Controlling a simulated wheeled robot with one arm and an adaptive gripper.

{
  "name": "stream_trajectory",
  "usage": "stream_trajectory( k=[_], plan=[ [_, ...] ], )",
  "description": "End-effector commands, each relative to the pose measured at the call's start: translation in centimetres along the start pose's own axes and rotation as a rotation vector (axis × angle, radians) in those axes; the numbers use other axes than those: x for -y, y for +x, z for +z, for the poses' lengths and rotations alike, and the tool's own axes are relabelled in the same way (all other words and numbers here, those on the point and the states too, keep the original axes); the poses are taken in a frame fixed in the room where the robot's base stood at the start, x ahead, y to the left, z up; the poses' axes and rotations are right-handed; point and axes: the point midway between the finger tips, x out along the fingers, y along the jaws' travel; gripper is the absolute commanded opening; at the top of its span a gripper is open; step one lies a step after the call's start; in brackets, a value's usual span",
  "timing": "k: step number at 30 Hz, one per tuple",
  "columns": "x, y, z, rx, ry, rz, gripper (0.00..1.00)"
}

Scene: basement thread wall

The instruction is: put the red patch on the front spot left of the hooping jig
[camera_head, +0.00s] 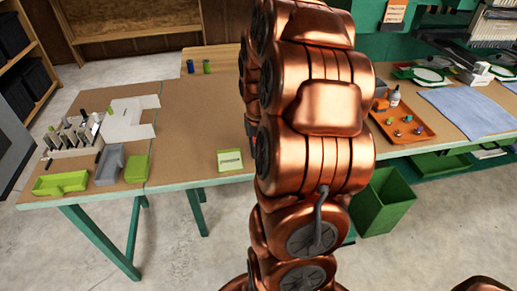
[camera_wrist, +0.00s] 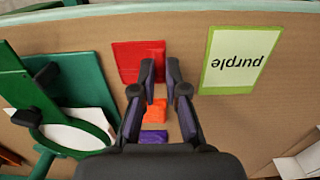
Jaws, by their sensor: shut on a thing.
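In the wrist view, the red patch (camera_wrist: 137,58) shows at my fingertips, close to the table's front edge at the top of the picture. My gripper (camera_wrist: 160,70) is shut on it, near its right side in that view. I cannot tell whether the patch touches the table. An orange piece (camera_wrist: 156,112) and a purple piece (camera_wrist: 154,138) lie in line behind the red patch. In the head view, my arm hides the gripper, patch and jig.
A green-bordered card reading "purple" (camera_wrist: 240,60) lies right of my gripper in the wrist view; a similar card (camera_head: 230,160) shows in the head view. An orange tray (camera_head: 405,128) holds small coloured items. A green bin (camera_head: 382,205) stands below the table. The table's left-middle is clear.

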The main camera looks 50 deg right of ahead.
Motion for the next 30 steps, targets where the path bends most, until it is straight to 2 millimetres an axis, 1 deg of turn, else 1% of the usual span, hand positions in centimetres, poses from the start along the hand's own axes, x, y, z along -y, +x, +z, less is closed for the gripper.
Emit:
stream_trajectory(
  k=[2, 3, 9, 11, 19, 22, 30],
  plan=[
    [0.0, 0.0, 0.0, 0.000, 0.000, 0.000, 0.00],
    [0.0, 0.0, 0.0, 0.000, 0.000, 0.000, 0.15],
    [0.0, 0.0, 0.0, -0.001, 0.000, 0.000, 0.36],
    [0.0, 0.0, 0.0, -0.001, 0.000, 0.000, 0.42],
    [0.0, 0.0, 0.0, -0.001, 0.000, 0.000, 0.42],
    [0.0, -0.4, -0.1, -0.002, 0.000, 0.000, 0.42],
    [0.0, -2.7, -0.1, -0.003, 0.000, 0.000, 0.42]
  ],
)
